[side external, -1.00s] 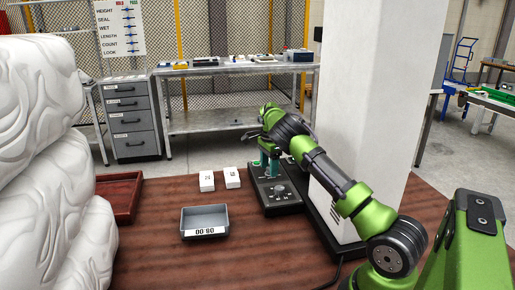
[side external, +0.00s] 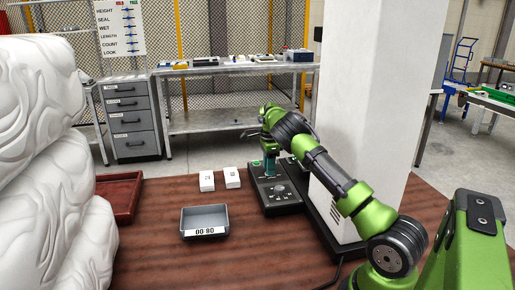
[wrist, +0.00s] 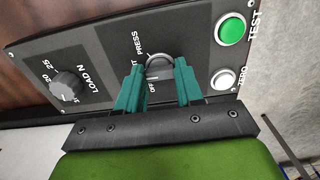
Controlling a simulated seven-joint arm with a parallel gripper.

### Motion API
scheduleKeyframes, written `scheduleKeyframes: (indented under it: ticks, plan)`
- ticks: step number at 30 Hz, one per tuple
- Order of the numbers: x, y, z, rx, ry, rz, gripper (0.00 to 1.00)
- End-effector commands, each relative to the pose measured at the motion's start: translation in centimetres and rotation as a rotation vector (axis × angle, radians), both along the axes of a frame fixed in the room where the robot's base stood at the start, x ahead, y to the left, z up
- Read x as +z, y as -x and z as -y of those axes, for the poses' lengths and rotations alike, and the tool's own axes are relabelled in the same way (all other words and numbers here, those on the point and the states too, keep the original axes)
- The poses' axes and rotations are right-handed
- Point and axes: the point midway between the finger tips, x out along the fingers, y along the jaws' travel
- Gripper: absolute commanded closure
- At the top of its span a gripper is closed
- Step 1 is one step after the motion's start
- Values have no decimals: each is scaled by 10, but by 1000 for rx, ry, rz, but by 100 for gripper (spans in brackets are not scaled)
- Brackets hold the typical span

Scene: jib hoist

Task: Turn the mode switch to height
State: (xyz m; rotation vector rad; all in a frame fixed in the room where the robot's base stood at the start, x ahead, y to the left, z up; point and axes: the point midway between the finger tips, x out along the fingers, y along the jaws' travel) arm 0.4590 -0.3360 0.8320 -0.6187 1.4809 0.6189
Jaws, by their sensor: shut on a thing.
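The mode switch (wrist: 159,67) is a dark round knob on the black control panel (wrist: 110,62). In the wrist view its labels read OFF and PRESS, and a third is partly hidden, ending in T. My gripper (wrist: 158,83) has teal fingers, one on each side of the knob, and is shut on it. Which label the switch points at cannot be told. In the side view my gripper (side external: 270,170) reaches down onto the far part of the control panel (side external: 275,204), and its fingers hide the switch.
A LOAD N dial (wrist: 66,85) sits left of the switch; a green TEST button (wrist: 230,29) and white ZERO button (wrist: 223,79) sit right. A white column (side external: 365,120) stands close beside the panel. A grey tray (side external: 204,222) and two white blocks (side external: 207,181) lie left.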

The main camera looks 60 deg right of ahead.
Motion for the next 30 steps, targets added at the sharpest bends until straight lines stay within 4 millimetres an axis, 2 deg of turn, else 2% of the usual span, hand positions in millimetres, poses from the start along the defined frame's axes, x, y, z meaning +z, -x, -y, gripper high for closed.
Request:
scheduleKeyframes:
  ticks: [8,9,14,23,26,30]
  plan:
    - [1,0,0,-8,1,1,94]
    - [1,0,0,-7,1,1,61]
    - [0,0,0,-7,1,1,38]
    - [2,0,0,-6,1,1,38]
    - [10,-1,0,-5,2,2,38]
    - [35,-1,1,-6,2,5,38]
